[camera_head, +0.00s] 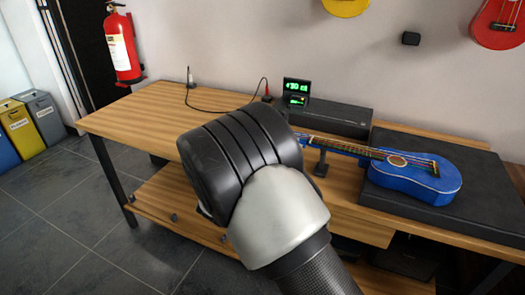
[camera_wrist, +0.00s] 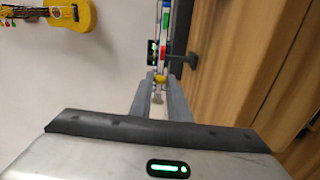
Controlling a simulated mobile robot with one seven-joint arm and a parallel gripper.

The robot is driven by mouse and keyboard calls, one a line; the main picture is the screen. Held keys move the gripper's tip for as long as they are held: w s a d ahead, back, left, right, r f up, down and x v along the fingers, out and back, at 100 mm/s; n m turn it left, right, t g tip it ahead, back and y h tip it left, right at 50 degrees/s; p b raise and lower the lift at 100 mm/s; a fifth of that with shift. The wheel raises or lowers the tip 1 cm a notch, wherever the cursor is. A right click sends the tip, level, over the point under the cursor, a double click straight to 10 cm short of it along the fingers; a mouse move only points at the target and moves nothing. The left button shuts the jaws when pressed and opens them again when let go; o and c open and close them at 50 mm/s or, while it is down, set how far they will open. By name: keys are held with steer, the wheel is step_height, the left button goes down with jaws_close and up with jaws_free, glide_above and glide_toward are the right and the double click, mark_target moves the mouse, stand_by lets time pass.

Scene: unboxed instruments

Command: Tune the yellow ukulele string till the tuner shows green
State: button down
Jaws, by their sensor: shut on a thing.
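The blue ukulele (camera_head: 415,178) lies on its back, body to the right and neck pointing left. Its headstock is hidden behind my arm in the head view. In the wrist view the headstock (camera_wrist: 165,30) shows coloured tuning pegs, with a yellow peg (camera_wrist: 160,79) nearest me. My gripper (camera_wrist: 160,88) is shut on this yellow peg, its fingers on either side of it. My fingers are hidden in the head view. The tuner (camera_head: 297,87) stands behind the neck, showing green characters too small to read surely and a smaller green-lit part below.
A dark padded mat (camera_head: 480,195) lies under the ukulele body, and a small black stand (camera_head: 321,163) is by the neck. A black box (camera_head: 340,118) stands behind. A cable runs along the back of the wooden bench (camera_head: 135,115), whose left end is clear. Other ukuleles hang on the wall.

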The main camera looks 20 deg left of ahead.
steer(key=shift+m, duration=0.5)
steer(key=c, duration=1.9)
jaws_free()
steer(key=shift+c, duration=0.2)
steer(key=s+a+p, duration=0.1)
steer(key=s+p, duration=0.1)
steer(key=s, duration=1.5)
steer(key=shift+s+a, duration=0.2)
